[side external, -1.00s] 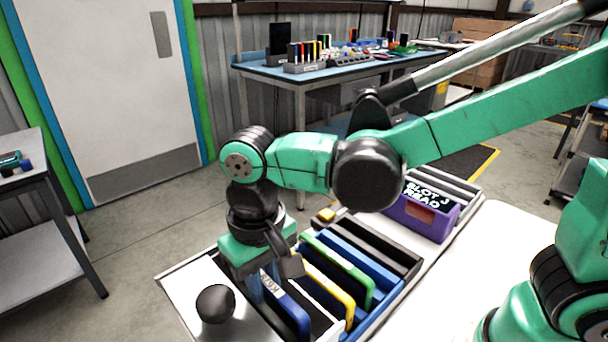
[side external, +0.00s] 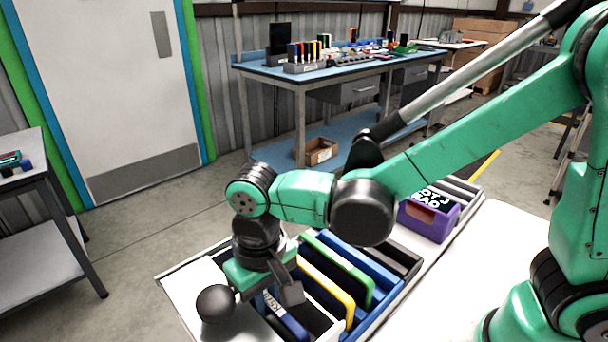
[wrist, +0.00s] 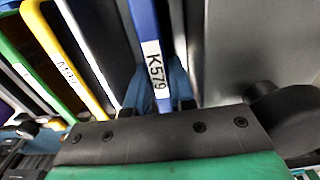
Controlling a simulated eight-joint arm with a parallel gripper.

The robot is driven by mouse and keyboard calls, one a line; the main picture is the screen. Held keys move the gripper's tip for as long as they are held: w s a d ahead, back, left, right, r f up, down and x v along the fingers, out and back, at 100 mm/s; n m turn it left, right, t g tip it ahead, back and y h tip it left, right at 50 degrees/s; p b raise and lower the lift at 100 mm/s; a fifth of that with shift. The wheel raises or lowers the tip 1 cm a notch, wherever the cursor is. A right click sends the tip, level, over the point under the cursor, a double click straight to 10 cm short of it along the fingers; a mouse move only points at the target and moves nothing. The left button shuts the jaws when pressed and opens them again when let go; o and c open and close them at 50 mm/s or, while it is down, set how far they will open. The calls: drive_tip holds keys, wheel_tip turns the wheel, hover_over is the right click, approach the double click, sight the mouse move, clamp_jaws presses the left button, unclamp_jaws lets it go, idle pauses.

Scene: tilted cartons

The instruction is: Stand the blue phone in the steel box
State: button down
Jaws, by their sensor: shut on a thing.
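The blue phone (side external: 291,323) is a thin slab with a white K579 label, which reads clearly in the wrist view (wrist: 145,25). My gripper (wrist: 158,106) is shut on its near edge and points down over the row of slabs in the side external view (side external: 265,292). The phone stands on edge, with grey panels (wrist: 235,45) beside it. Its lower end is hidden, so I cannot tell whether it touches a floor. The steel box cannot be told apart with certainty from the grey panels and pale surfaces around the phone.
A yellow slab (side external: 328,286) and a green slab (side external: 340,262) stand close beside the phone, with blue and black pieces behind. A black ball (side external: 215,303) is left of my gripper. A purple bin (side external: 428,215) stands at the back right.

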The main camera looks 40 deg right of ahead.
drive_tip(key=shift+f, duration=0.3)
idle(0.5)
idle(0.4)
drive_tip(key=c, duration=0.7)
unclamp_jaws()
drive_tip(key=shift+o, duration=0.2)
drive_tip(key=shift+r, duration=2.8)
wheel_tip(320, 180, up, 7)
